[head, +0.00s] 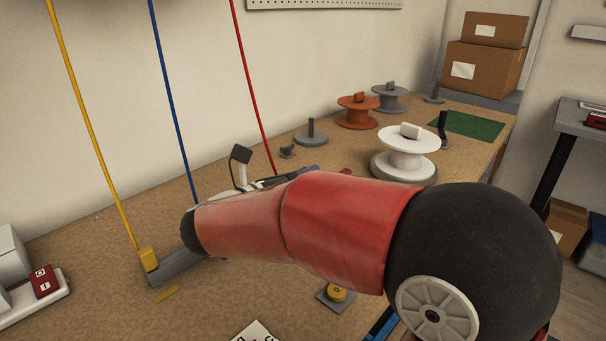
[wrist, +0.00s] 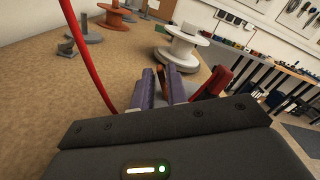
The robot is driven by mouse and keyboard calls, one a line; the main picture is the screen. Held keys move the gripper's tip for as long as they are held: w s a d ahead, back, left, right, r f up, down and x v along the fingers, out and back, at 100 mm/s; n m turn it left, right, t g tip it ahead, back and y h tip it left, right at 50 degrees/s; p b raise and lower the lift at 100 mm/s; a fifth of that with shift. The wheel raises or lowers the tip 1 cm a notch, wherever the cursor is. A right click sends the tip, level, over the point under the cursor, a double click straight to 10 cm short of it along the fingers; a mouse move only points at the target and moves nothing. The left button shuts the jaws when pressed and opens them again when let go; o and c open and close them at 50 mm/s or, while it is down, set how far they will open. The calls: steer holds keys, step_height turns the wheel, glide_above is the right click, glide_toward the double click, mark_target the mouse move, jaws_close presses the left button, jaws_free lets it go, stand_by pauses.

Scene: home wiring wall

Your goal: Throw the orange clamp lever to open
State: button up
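In the wrist view, the purple fingers of my gripper (wrist: 162,90) reach forward and downward, close to each other. An orange-brown upright piece (wrist: 173,76), which looks like the orange clamp lever, stands between or just beyond the fingertips. I cannot tell whether the fingers touch it. A red block (wrist: 213,82) is just right of the fingers. In the head view, my red-sleeved arm hides most of the clamp area and the lever; only a bit of purple finger shows behind it. The red cable (head: 252,88) comes down behind my arm and also shows left of the fingers in the wrist view (wrist: 88,55).
The yellow cable (head: 92,130) ends at a yellow block on a grey rail (head: 176,267). The blue cable (head: 172,90) drops behind my arm. A white spool (head: 405,160), an orange spool (head: 357,112) and a grey spool (head: 390,97) stand on the bench at the back right.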

step_height(320, 180, up, 20)
stand_by(0.7)
stand_by(0.5)
